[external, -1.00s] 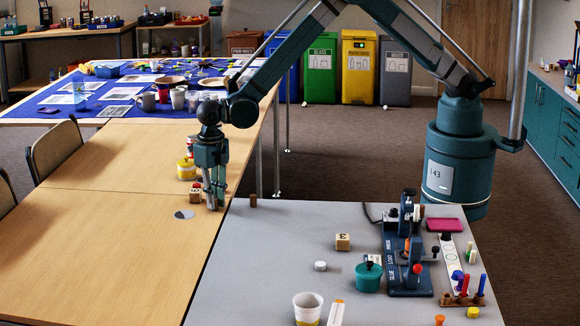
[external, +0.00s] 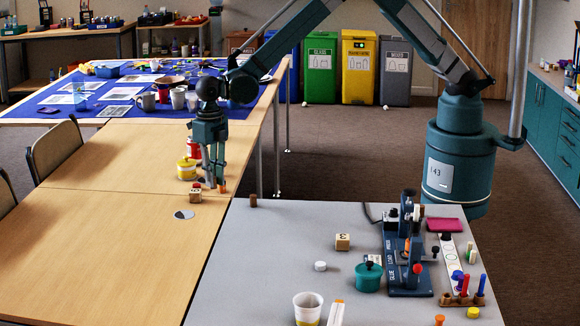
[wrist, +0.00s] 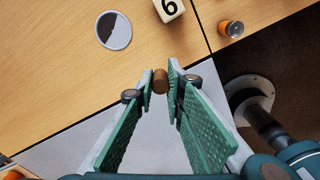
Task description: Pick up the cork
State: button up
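The cork (external: 253,200) is a small brown cylinder at the far left corner of the grey table in the external view. In the wrist view the cork (wrist: 160,80) shows in the gap between my fingertips, with the pads on either side of it. My gripper (external: 214,184) points down in the external view, left of the cork and apart from it. In the wrist view my gripper (wrist: 160,88) is open, with nothing held between its pads.
A numbered cube (external: 195,194), an orange-ended cylinder (external: 222,188) and a grey disc (external: 184,214) lie on the wooden table near my gripper. A yellow-banded pot (external: 186,169) stands behind. A blue press (external: 408,250) and a teal pot (external: 368,277) stand farther right. The grey table is clear around the cork.

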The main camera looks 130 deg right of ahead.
jog(key=shift+r, duration=1.1)
